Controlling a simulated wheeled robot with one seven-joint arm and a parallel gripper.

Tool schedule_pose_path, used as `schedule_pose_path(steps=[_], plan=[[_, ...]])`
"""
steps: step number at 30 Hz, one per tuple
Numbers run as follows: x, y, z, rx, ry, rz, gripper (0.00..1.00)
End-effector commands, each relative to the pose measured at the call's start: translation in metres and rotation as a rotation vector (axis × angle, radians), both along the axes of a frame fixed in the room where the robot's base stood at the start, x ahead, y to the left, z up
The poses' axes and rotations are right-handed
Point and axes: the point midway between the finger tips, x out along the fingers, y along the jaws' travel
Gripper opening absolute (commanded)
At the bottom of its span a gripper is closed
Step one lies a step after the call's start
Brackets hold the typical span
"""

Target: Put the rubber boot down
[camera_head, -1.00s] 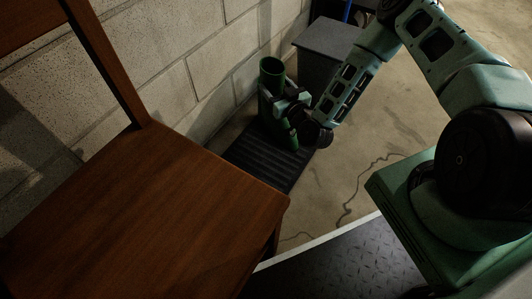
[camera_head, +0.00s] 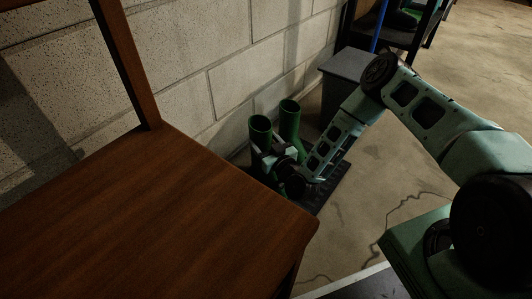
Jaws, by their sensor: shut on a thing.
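Two green rubber boots show beside the block wall. The nearer boot (camera_head: 260,131) is upright, and my gripper (camera_head: 266,158) is shut on its shaft. The other boot (camera_head: 290,117) stands upright just behind and to the right, close to the held one. The lower part and foot of the held boot are hidden by my gripper and the chair seat, so I cannot tell whether it touches the mat or floor.
A dark ribbed mat (camera_head: 328,192) lies on the floor under my forearm. A wooden chair (camera_head: 160,215) fills the lower left, its seat edge close to my gripper. A grey box (camera_head: 350,68) stands behind against the wall (camera_head: 235,70). Concrete floor (camera_head: 400,170) is open to the right.

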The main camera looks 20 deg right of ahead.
Motion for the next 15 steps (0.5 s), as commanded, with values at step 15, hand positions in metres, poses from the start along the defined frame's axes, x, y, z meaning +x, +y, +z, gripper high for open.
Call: schedule_pose_path(steps=[15], plan=[[0.0, 0.0, -0.027, 0.0, 0.0, 0.0, 0.14]])
